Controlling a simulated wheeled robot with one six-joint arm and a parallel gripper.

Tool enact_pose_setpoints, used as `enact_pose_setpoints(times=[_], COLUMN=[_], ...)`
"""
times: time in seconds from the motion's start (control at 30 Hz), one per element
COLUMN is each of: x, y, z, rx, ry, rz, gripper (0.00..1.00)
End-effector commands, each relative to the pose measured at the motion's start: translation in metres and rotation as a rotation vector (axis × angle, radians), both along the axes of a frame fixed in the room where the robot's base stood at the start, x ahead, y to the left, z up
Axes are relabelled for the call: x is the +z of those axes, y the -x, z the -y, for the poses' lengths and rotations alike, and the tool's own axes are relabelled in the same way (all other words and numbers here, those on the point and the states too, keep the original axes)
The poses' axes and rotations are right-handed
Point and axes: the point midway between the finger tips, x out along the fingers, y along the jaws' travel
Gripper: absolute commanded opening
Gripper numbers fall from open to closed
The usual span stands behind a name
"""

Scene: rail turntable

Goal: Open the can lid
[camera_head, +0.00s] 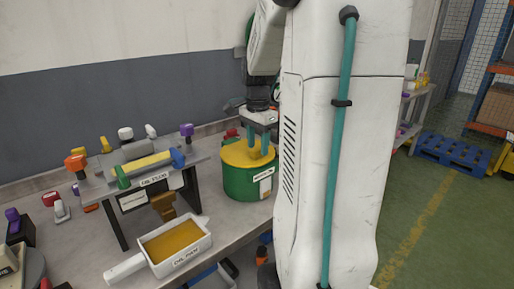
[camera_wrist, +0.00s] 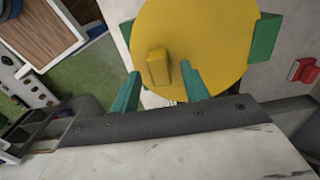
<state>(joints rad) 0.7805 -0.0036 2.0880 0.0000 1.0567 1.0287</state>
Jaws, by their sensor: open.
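The can (camera_head: 252,187) is a green round drum on the bench, with a label on its front. Its flat yellow lid (camera_head: 236,156) is on top and looks closed. In the wrist view the yellow lid (camera_wrist: 215,45) fills the upper middle, with green blocks (camera_wrist: 265,37) at its edges. A raised yellow knob (camera_wrist: 158,67) stands on the lid. My gripper (camera_head: 259,150) is over the lid, pointing down. In the wrist view its two teal fingers (camera_wrist: 160,75) are apart, with the knob between them in the picture. I cannot tell whether they touch it.
Left of the can is a rack (camera_head: 150,170) with coloured-handled items. A white pan with orange-yellow contents (camera_head: 173,241) sits in front of the rack. A grey-blue wall is behind the bench. A blue pallet (camera_head: 447,150) lies on the green floor at right.

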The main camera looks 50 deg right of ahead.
Motion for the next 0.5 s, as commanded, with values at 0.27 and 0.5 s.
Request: enact_pose_setpoints(times=[0.27,0.5], x=[-0.0161,-0.016], y=[-0.0003,-0.0003], z=[-0.0014,-0.0013], rx=[0.003,0.003], ry=[0.0,0.0], rz=[0.0,0.0], gripper=[0.45,0.29])
